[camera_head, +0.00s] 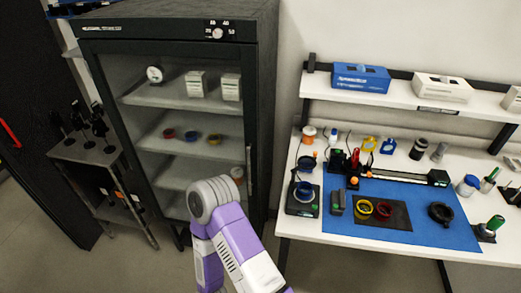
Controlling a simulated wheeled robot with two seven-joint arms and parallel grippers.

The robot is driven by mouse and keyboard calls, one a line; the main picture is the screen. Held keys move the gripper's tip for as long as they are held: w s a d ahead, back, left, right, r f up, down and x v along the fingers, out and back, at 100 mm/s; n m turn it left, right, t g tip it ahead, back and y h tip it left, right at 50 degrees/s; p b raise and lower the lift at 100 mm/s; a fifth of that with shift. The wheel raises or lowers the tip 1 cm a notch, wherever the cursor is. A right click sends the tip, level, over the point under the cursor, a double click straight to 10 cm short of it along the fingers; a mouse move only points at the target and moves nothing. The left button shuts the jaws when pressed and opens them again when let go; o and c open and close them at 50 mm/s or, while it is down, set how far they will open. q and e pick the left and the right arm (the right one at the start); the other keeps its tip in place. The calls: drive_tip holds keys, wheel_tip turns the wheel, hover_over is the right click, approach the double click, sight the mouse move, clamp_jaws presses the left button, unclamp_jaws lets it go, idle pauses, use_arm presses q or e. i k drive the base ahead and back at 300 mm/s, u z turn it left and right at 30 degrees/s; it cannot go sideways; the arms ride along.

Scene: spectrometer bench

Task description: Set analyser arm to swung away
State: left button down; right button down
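On the bench to the right, a long dark bar-shaped instrument (402,177) lies along the back of a blue mat (450,222). Small red and black upright parts (354,160) stand at its left end. I cannot tell which part is the analyser arm or how it is set, as it is too small here. One of my arms, purple and white, rises from the bottom middle, well left of the instrument. Its gripper does not show, and neither does my other gripper.
A dark glass-fronted cabinet (262,110) stands left of the bench. Bottles stand behind. A shelf (398,97) holds boxes.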

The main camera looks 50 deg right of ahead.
sight(304, 162)
drive_tip(key=u, duration=0.55)
drive_tip(key=k, duration=0.9)
drive_tip(key=z, duration=1)
